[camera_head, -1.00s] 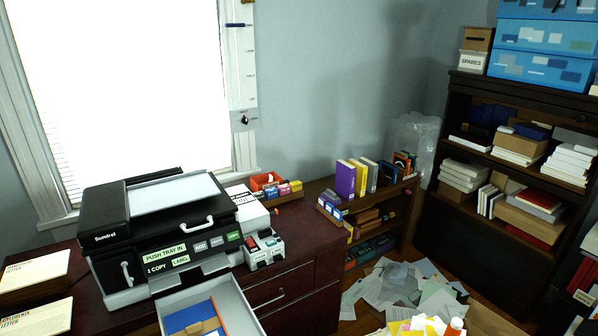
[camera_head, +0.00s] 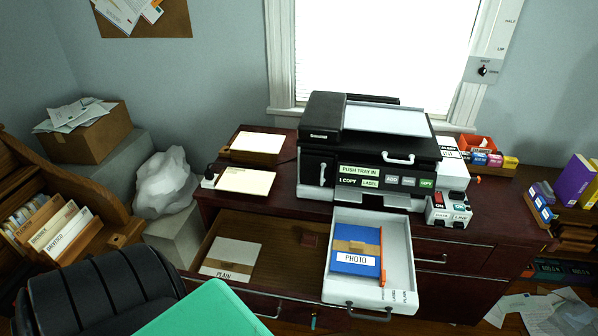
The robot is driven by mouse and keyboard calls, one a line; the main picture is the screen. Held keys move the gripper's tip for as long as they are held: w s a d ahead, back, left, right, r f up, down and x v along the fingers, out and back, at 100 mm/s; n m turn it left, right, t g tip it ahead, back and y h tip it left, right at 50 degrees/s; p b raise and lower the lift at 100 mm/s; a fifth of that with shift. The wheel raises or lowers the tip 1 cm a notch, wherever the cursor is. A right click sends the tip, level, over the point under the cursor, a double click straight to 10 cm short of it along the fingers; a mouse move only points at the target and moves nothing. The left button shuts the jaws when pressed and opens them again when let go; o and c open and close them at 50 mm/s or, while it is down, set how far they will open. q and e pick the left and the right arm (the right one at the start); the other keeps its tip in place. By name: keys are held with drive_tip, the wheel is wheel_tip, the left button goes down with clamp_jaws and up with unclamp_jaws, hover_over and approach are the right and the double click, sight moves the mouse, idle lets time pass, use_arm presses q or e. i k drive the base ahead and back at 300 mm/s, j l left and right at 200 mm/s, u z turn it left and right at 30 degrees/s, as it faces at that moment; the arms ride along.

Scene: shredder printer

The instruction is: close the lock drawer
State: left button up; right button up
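A wide dark-wood drawer (camera_head: 268,268) on the left of the desk stands pulled open. A paper pack labelled PLAIN (camera_head: 231,257) and a small dark reddish item (camera_head: 310,240) lie in it. Its front carries a metal handle (camera_head: 268,309), and a small green-blue item (camera_head: 313,320) shows near its right end; I cannot tell whether that is a key. The printer's white tray (camera_head: 399,253) is also out and hides the drawer's right part. It holds a blue PHOTO pack (camera_head: 356,238) and an orange stick (camera_head: 382,262). Neither of my grippers is in view.
The black printer (camera_head: 322,135) stands on the desk (camera_head: 275,196). A black chair (camera_head: 105,290) is close in front at the lower left. Shut drawers (camera_head: 455,259) are on the desk's right side. Loose papers (camera_head: 540,310) lie on the floor at right.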

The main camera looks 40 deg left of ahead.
sight(285, 285)
drive_tip(key=u, duration=1.9)
